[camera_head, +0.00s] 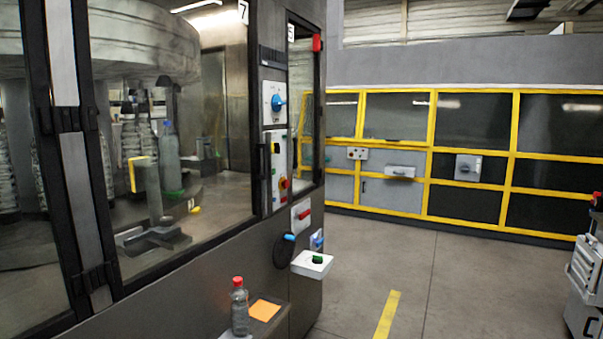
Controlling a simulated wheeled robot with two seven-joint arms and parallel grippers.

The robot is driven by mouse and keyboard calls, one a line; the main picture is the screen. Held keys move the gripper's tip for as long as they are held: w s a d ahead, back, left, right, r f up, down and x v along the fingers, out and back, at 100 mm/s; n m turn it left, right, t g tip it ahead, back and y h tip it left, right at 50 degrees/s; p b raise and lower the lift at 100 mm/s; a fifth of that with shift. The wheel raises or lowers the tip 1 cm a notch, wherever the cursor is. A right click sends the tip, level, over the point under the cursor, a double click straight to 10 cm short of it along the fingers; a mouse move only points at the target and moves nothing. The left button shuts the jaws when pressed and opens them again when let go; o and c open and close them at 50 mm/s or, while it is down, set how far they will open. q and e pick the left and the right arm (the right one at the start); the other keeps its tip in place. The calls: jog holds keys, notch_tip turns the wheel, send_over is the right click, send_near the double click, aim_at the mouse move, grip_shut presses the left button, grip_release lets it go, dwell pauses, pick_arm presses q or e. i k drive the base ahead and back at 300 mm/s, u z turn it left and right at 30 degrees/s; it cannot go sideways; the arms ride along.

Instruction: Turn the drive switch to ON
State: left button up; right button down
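Several switches are on the grey machine at the left, and I cannot read which one is the drive switch. A blue rotary knob (278,102) sits on a white plate high on the panel. The ON/OFF markings are too small to read. Neither gripper is in view.
A bottle with a red cap (239,308) and an orange pad (264,310) rest on a low ledge. Behind, a yellow-framed enclosure (430,147) carries more switch boxes. A grey cart (584,285) stands at the right edge. The floor (450,285) between is open, with a yellow stripe.

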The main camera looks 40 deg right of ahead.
aim_at(276, 146)
jog(key=z, duration=0.95)
jog(key=i, duration=1.05)
jog(key=z, duration=1.25)
jog(key=i, duration=0.7)
jog(key=u, duration=0.95)
